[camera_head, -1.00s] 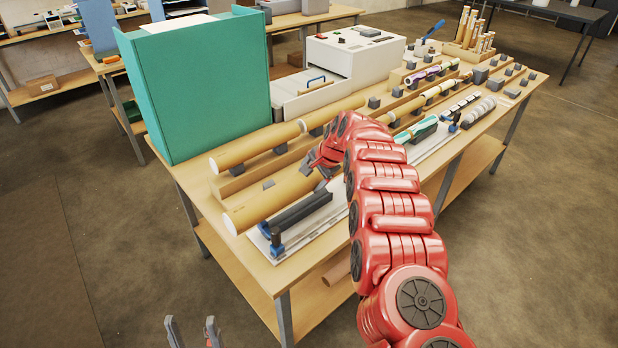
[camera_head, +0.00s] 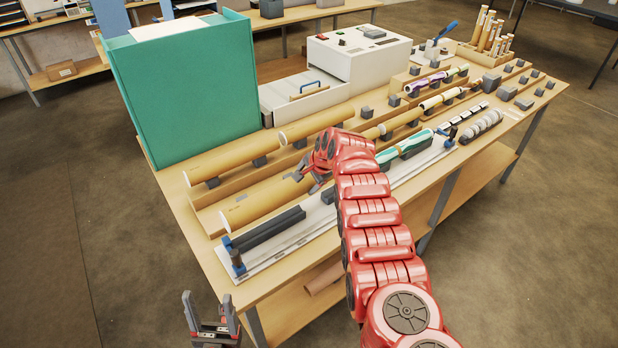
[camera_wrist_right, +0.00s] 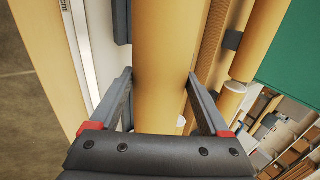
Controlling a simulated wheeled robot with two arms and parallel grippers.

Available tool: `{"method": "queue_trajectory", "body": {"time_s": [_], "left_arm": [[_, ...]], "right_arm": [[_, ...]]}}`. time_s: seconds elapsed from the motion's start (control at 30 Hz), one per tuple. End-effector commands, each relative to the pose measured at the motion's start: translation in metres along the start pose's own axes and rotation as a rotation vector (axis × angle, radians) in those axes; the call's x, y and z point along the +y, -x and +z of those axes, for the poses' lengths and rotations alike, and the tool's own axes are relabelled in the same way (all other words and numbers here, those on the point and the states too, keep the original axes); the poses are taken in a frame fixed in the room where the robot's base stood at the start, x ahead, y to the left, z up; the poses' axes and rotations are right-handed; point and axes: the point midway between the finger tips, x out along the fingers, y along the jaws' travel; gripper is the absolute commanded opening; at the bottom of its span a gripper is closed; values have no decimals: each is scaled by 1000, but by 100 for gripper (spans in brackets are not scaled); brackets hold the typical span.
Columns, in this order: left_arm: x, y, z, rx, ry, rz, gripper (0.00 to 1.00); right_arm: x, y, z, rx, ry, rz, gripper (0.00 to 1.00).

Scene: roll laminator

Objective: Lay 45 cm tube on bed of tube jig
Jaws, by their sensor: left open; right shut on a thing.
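A thick brown tube (camera_head: 262,202), seemingly the 45 cm one, lies lengthwise near the table's front left. My right gripper (camera_head: 303,180) is shut on it near its right part; my arm hides what lies beyond. In the right wrist view the tube (camera_wrist_right: 170,60) runs between the two fingers (camera_wrist_right: 162,82). I cannot tell whether it is clear of its wooden rest. In front of it, parallel, is the jig: a long white board (camera_head: 280,247) with a dark grey bed (camera_head: 268,228) and blue-and-black end parts. No tube shows on its visible left part. My left gripper (camera_head: 208,297) is open and empty, off the table's front edge.
Another long brown tube (camera_head: 235,158) lies on grey supports behind. A teal box (camera_head: 190,95) and a white laminator (camera_head: 358,62) stand at the back. Teal-and-white rolled items (camera_head: 405,145) and grey rings (camera_head: 482,126) lie to the right.

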Motion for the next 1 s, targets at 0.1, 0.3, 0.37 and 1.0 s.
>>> {"method": "queue_trajectory", "body": {"time_s": [0.1, 0.3, 0.37, 1.0], "left_arm": [[1, 17, 3, 0, 0, 0, 64], [2, 40, 7, 0, 0, 0, 64], [2, 46, 8, 0, 0, 0, 64], [3, 61, 10, 0, 0, 0, 64]], "right_arm": [[11, -17, -1, 1, -2, 0, 14], [25, -41, -2, 2, -3, 0, 14], [28, -48, -2, 2, -2, 0, 14], [38, -65, -1, 1, -2, 0, 14]]}}
